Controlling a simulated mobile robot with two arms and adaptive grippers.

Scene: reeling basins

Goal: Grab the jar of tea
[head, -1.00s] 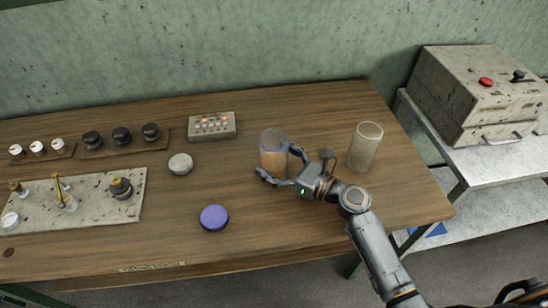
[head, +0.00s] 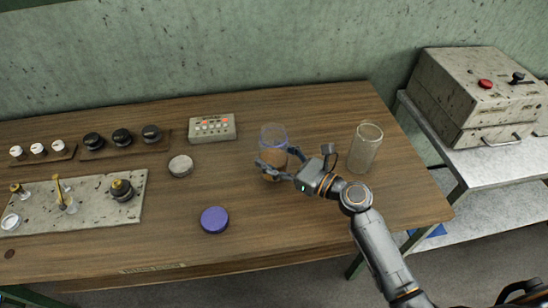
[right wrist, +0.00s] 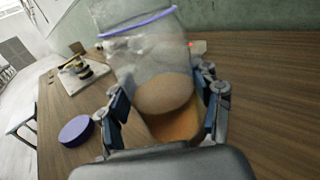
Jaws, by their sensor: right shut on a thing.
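The jar of tea (head: 272,136) is a clear jar with a bluish-purple rim and an orange-brown filling, on the wooden table. My left gripper is not in view.
An empty clear jar (head: 365,148) stands close to the right of my gripper. A purple lid (head: 214,220) and a grey round lid (head: 180,166) lie to the left. A button box (head: 212,128) sits behind.

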